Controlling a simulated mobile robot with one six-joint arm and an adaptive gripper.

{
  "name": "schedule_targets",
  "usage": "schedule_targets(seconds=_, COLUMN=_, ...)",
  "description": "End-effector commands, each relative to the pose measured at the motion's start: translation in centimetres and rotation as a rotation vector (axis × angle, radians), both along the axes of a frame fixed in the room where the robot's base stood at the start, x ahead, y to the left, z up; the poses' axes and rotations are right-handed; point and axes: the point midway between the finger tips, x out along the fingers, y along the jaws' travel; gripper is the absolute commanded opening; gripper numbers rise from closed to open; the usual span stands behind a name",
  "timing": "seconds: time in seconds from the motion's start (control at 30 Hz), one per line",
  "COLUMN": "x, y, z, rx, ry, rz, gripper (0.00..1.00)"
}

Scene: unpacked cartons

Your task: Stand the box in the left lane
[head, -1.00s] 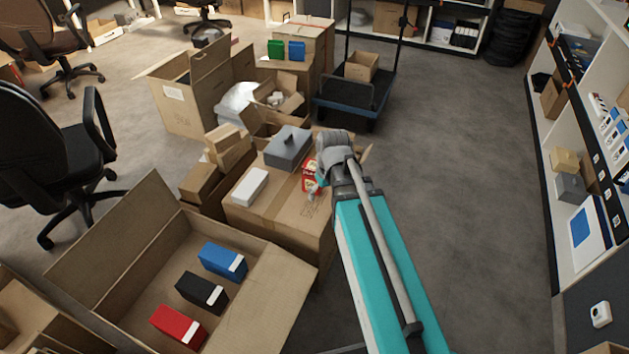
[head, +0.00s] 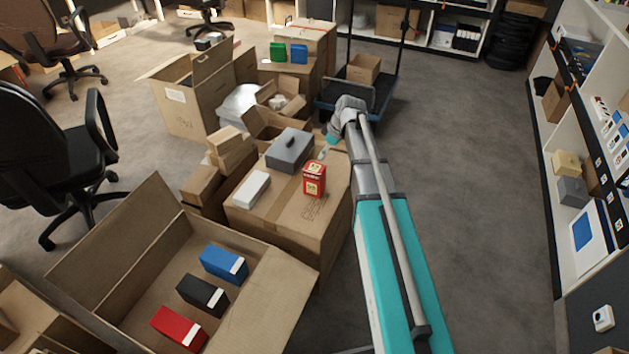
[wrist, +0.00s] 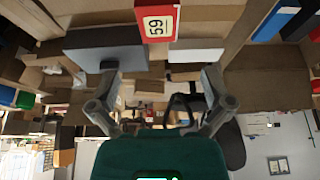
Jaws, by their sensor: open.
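A small red box (head: 314,180) with a pale label stands upright on top of a closed brown carton (head: 270,225), near its right side. In the wrist view the same red box (wrist: 158,18), its label reading 59, shows at the top edge. My gripper (wrist: 160,75) is open, its two fingers spread wide with nothing between them, apart from the red box. In the head view my wrist is beyond the red box, over the carton's far right corner, and mostly hides the fingers. I cannot make out any marked left lane.
On the same carton are a grey case (head: 288,152) and a white box (head: 251,189). An open carton (head: 130,245) at front left holds blue, black and red boxes. Several cartons and a blue cart (head: 357,100) stand behind. The floor to the right is clear up to the shelves.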

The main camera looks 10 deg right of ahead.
Motion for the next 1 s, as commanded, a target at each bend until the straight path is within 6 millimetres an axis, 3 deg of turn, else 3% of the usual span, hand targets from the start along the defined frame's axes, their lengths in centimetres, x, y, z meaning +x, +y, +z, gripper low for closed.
schedule_targets(seconds=0.37, x=0.1, y=0.2, z=-0.7, rx=-0.001, ry=0.001, rz=-0.001, gripper=1.00)
schedule_targets(seconds=1.0, x=1.2, y=1.7, z=-5.5, rx=-0.001, ry=0.002, rz=-0.002, gripper=1.00)
